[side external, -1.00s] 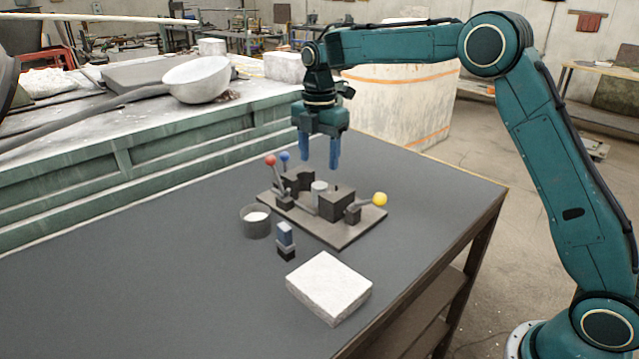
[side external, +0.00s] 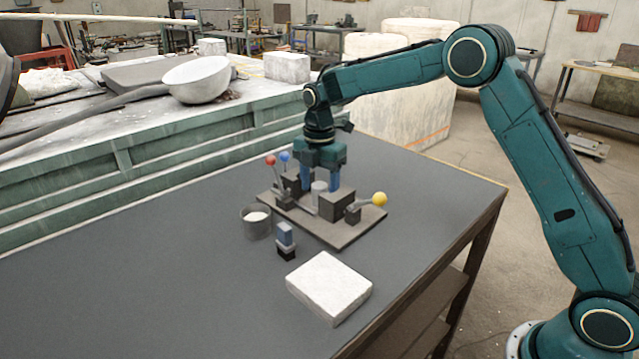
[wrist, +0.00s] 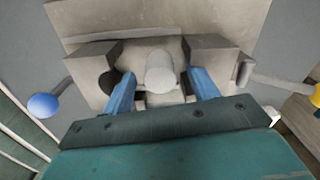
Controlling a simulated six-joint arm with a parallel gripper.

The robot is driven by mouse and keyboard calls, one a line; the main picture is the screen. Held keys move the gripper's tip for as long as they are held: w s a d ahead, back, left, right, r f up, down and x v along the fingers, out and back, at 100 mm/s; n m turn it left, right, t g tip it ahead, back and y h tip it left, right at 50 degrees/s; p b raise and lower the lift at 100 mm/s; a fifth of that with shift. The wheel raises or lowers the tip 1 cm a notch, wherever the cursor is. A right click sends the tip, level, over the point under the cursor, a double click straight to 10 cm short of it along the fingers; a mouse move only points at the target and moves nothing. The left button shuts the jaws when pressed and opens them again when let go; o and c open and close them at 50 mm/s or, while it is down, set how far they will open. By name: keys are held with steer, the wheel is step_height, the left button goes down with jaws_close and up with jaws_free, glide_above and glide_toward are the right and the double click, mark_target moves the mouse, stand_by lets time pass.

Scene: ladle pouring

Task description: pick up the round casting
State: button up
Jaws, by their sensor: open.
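The round casting is a short light-grey cylinder (side external: 319,187) standing between the two dark blocks of the mould fixture (side external: 345,239). It also shows in the wrist view (wrist: 160,72). My gripper (side external: 320,187) is low over the fixture, with its blue fingers pointing down. In the wrist view my gripper (wrist: 160,82) is open, with one finger on each side of the casting. A gap shows between each finger and the casting there. The lower part of the casting is hidden in the side view by the fixture's block.
A grey cup (side external: 255,223), a small blue-and-black stamp (side external: 285,240) and a white slab (side external: 329,288) stand nearby. The table (side external: 150,290) is clear at the left.

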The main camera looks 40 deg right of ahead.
steer(key=shift+f, duration=1.05)
steer(key=shift+c, duration=0.2)
steer(key=c, duration=1.1)
